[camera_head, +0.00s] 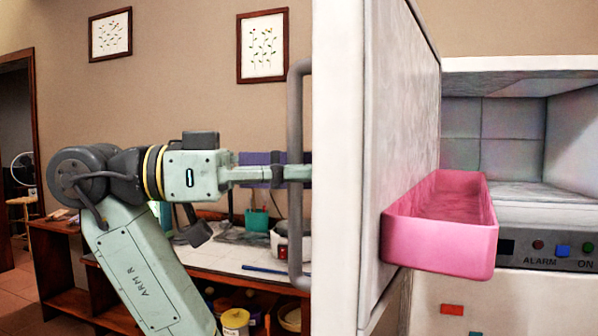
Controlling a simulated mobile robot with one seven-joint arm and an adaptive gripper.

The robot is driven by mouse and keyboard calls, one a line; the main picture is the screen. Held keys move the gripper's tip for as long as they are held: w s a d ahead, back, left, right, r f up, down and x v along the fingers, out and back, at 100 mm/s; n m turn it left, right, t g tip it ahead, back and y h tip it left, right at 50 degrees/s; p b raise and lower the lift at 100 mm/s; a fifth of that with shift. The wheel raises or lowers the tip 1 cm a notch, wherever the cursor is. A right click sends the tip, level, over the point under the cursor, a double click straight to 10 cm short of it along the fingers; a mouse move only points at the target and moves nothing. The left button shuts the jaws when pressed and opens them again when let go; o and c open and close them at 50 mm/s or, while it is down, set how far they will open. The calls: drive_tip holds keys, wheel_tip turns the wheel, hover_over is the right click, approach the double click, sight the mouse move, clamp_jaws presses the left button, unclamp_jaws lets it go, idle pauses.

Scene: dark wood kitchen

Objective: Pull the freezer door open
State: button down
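The freezer door (385,130) is white and stands swung open, seen nearly edge-on, with its inner face turned to the right. A pink bin (440,245) is fixed on that inner face. The grey vertical bar handle (297,110) is on the door's outer side, at its left. My gripper (298,173) reaches in from the left at about the handle's mid-height, its fingers level with the bar and overlapping it. The fingers look close together, but whether they are closed around the bar is unclear. The freezer's interior (500,130) is exposed and looks empty.
Left of the door, a counter (225,262) holds a pot (282,240) and a teal container (256,218). Below it are shelves with jars (236,322). A control panel (560,248) sits under the freezer opening. A doorway (15,150) is at the far left.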

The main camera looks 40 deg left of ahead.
drive_tip(key=c, duration=1.7)
unclamp_jaws()
drive_tip(key=shift+s+r, duration=0.1)
drive_tip(key=shift+s, duration=0.15)
drive_tip(key=shift+o, duration=0.7)
drive_tip(key=shift+w, duration=0.1)
drive_tip(key=v, duration=1.2)
